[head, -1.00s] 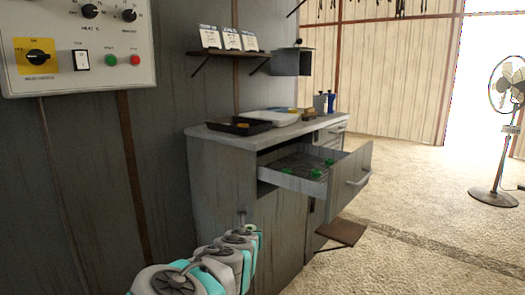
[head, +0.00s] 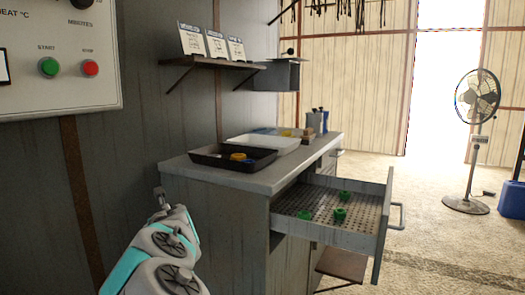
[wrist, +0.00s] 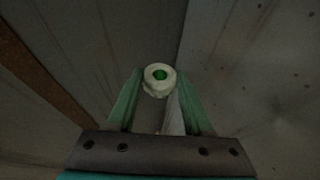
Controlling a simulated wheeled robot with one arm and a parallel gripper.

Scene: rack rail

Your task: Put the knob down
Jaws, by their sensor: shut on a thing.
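My gripper (wrist: 158,84) is shut on the knob (wrist: 158,91), a pale, lobed piece with a green centre, held between the greenish fingertips in the wrist view. In the head view my gripper (head: 160,197) is at the end of my arm, in front of the grey wall and just left of the cabinet; the knob is too small there to make out. Behind the knob the wrist view shows only dark wall and cabinet panels. It touches no surface that I can see.
The cabinet's drawer (head: 368,238) is open, with green pieces (head: 340,214) on its perforated floor. On the worktop (head: 259,185) stand a black tray (head: 205,162) with a yellow item and a white tray (head: 284,148). A control panel (head: 105,95) is at left; a fan (head: 467,203) stands far right.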

